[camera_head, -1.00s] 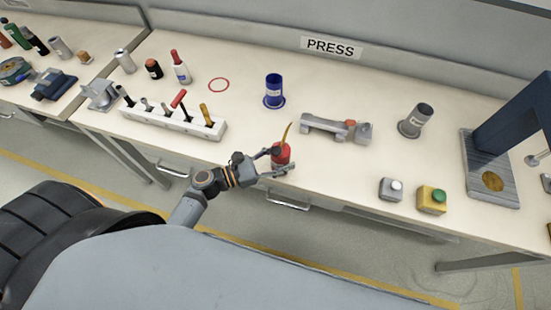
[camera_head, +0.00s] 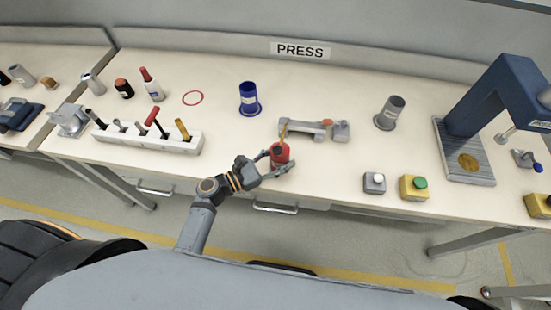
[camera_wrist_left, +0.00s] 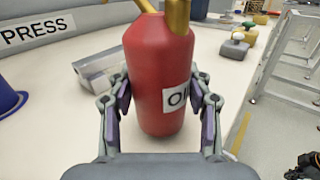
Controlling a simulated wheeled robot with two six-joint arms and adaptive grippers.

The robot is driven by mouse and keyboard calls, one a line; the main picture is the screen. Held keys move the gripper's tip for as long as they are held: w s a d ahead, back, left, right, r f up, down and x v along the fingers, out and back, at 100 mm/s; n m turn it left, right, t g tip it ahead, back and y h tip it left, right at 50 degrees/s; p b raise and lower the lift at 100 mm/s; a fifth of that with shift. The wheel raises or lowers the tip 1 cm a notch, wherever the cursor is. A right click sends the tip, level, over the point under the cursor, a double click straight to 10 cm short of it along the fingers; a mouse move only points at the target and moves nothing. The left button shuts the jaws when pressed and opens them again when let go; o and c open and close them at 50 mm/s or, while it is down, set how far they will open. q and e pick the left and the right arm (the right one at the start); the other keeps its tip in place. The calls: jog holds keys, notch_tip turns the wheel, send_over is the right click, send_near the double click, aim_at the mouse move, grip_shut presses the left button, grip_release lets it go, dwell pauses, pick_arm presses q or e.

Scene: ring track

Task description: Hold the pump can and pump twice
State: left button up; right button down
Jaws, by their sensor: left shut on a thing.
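The pump can is a red oil can (camera_head: 280,157) with a brass spout. It stands upright near the front edge of the bench in the head view. My left gripper (camera_head: 277,166) is shut on its body. In the left wrist view the red can (camera_wrist_left: 158,75) fills the middle, with part of an "OIL" label showing. The fingers of my left gripper (camera_wrist_left: 160,104) press on both its sides. The top of the can is cut off there. My right gripper is not in view.
Behind the can lies a grey fixture (camera_head: 305,129). A blue cup (camera_head: 249,98) and a grey cup (camera_head: 391,112) stand farther back. A tool rack (camera_head: 150,139) is to the left. Button boxes (camera_head: 413,188) and a blue press (camera_head: 490,90) are to the right.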

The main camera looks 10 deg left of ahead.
pick_arm(q)
jog(key=shift+f+b+x, duration=0.15)
jog(key=shift+f+x, duration=0.05)
jog(key=shift+x, duration=1)
jog(key=shift+f+b+x, duration=0.1)
jog(key=shift+f+x, duration=0.1)
jog(key=shift+x, duration=0.95)
jog(key=shift+f+b+x, duration=0.15)
jog(key=shift+x, duration=1.05)
jog(key=shift+f, duration=0.25)
dwell(1.0)
